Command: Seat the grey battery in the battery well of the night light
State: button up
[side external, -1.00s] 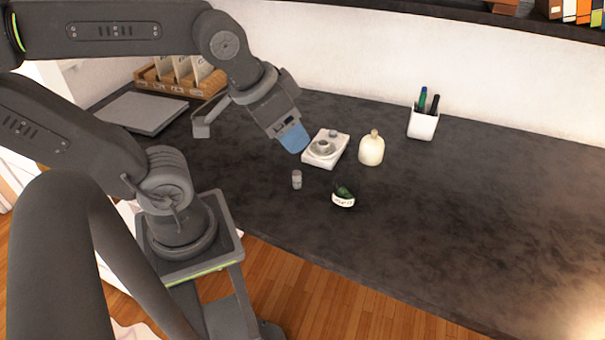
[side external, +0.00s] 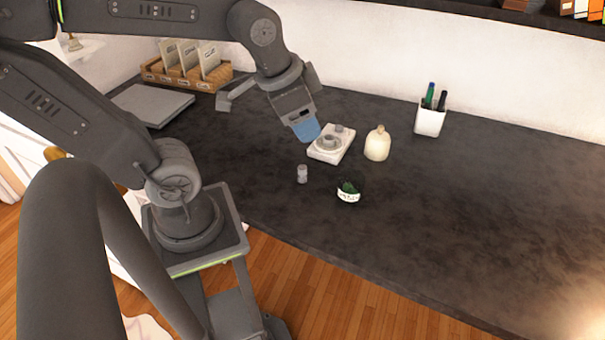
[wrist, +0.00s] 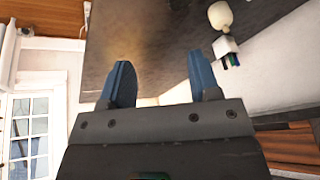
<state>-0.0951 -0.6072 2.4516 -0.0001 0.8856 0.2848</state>
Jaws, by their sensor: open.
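The grey battery (side external: 302,174) is a small cylinder standing upright on the dark worktop in the side view. Behind it and to its right is the night light (side external: 331,144), a flat white base with a raised round grey part and a smaller knob. I cannot make out the inside of its well. My gripper (side external: 306,133) has blue fingers and hangs tilted just left of the night light, above the worktop. In the wrist view my gripper (wrist: 161,76) is open with nothing between its fingers. Neither the battery nor the night light shows there.
A cream bottle (side external: 377,144) stands right of the night light. A small dark-green item with a white label (side external: 348,192) lies in front. A pen cup (side external: 429,120) is farther back. A grey flat slab (side external: 150,104) and a wooden card rack (side external: 187,72) are back left. The right worktop is clear.

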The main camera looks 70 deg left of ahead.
jog(key=w+a+f+m+g, duration=0.3)
jog(key=w+a+f+m, duration=0.2)
jog(key=a, duration=0.2)
jog(key=m+g, duration=0.2)
jog(key=m, duration=0.4)
send_over(302, 167)
jog(key=shift+h, duration=0.3)
jog(key=f, duration=1.5)
jog(key=shift+s+a+f, duration=0.1)
jog(key=shift+a+f, duration=0.2)
jog(key=shift+d+f, duration=0.15)
jog(key=shift+f, duration=1.2)
jog(key=shift+d+f, duration=0.15)
jog(key=shift+f, duration=1.2)
jog(key=c, duration=1)
jog(key=shift+c, duration=0.2)
jog(key=shift+r, duration=0.1)
